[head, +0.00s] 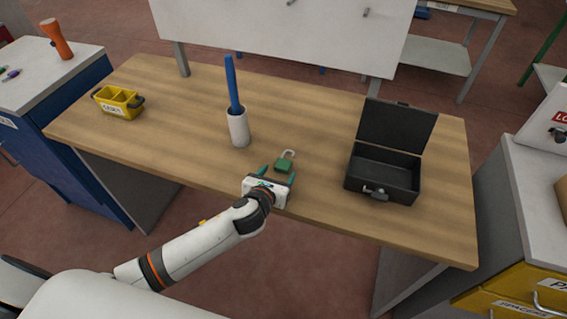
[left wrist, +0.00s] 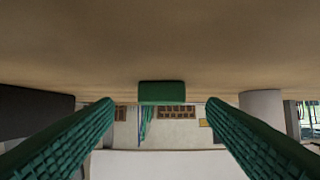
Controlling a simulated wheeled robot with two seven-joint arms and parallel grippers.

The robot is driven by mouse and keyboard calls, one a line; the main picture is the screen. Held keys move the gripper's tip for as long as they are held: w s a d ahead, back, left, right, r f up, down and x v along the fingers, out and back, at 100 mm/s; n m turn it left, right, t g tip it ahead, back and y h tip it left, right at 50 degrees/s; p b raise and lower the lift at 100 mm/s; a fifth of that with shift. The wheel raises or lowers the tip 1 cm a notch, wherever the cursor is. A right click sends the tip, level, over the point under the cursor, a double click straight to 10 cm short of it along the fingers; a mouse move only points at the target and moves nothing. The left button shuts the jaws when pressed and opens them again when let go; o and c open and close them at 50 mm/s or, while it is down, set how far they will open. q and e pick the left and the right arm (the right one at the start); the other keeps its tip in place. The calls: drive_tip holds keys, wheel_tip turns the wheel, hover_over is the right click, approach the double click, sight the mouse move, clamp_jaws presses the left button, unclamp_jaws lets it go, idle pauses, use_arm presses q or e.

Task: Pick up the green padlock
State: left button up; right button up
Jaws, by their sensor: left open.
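The green padlock (head: 284,164) lies on the wooden table (head: 310,112) near its front middle, its pale shackle pointing away from me. My left gripper (head: 278,172) is at the table's front edge, just short of the padlock, with its green fingers apart. In the left wrist view the padlock body (left wrist: 162,93) shows centred between the two open fingertips (left wrist: 160,102) and beyond them, with a gap on each side. Nothing is held. My right gripper is in neither view.
An open black case (head: 383,170) stands right of the padlock. A white cup (head: 238,128) holding a blue rod (head: 233,84) stands to the left. A yellow bin (head: 119,103) sits at the far left. A white panel (head: 285,30) rises behind the table.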

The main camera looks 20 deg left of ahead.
sight(282, 167)
use_arm(q)
drive_tip(key=x, duration=0.4)
drive_tip(key=shift+r, duration=0.1)
drive_tip(key=c, duration=1.1)
